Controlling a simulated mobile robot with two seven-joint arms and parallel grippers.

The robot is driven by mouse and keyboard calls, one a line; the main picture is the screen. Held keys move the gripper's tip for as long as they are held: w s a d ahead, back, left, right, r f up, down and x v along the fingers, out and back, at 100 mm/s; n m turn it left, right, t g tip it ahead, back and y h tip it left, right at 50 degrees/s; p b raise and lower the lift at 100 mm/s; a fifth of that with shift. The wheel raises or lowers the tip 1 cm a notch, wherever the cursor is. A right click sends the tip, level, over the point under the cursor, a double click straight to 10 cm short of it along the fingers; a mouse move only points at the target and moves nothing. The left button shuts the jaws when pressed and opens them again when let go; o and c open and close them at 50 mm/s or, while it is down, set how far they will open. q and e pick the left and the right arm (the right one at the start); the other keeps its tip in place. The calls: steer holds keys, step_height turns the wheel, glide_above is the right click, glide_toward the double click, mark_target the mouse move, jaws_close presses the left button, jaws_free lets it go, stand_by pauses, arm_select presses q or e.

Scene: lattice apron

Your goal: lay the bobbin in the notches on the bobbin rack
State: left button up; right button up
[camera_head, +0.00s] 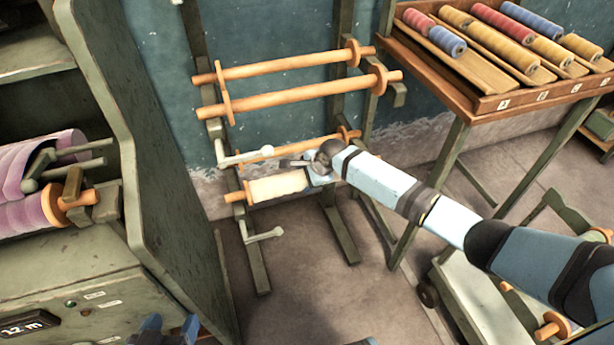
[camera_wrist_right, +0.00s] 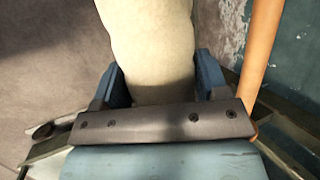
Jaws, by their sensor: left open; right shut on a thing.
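The bobbin (camera_head: 277,187) is a cream roll with an orange spindle end at its left. My right gripper (camera_head: 319,176) is shut on it near its right end, which the gripper partly hides. In the right wrist view the cream roll (camera_wrist_right: 150,45) lies between the two blue fingers (camera_wrist_right: 160,82). The green bobbin rack (camera_head: 340,230) stands against the wall with empty-looking orange rods across it. The bobbin is in front of its lower part, between two pale arms (camera_head: 262,236). I cannot tell whether it touches the rack. My left gripper (camera_head: 170,328) is open at the bottom edge, away from the rack.
A green machine cabinet (camera_head: 160,150) with purple rolls (camera_head: 35,180) stands at left. A wooden table (camera_head: 490,105) with coloured spools is at upper right. A cart (camera_head: 475,300) with orange-ended pieces is at lower right. The floor before the rack is clear.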

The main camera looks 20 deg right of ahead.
arm_select(q)
steer(key=shift+r+p, duration=0.25)
steer(key=shift+p, duration=0.05)
steer(key=shift+r, duration=0.25)
arm_select(e)
steer(key=shift+f, duration=0.1)
steer(key=o, duration=1.3)
steer(key=shift+f, duration=0.1)
arm_select(q)
steer(key=shift+f, duration=0.1)
arm_select(e)
steer(key=shift+p+v, duration=0.7)
steer(key=shift+v, duration=0.3)
arm_select(q)
steer(key=f+p, duration=0.1)
steer(key=a+f+g+p, duration=0.1)
steer(key=p, duration=0.1)
steer(key=shift+s+y, duration=0.3)
steer(key=shift+y, duration=0.1)
arm_select(e)
steer(key=v, duration=1.2)
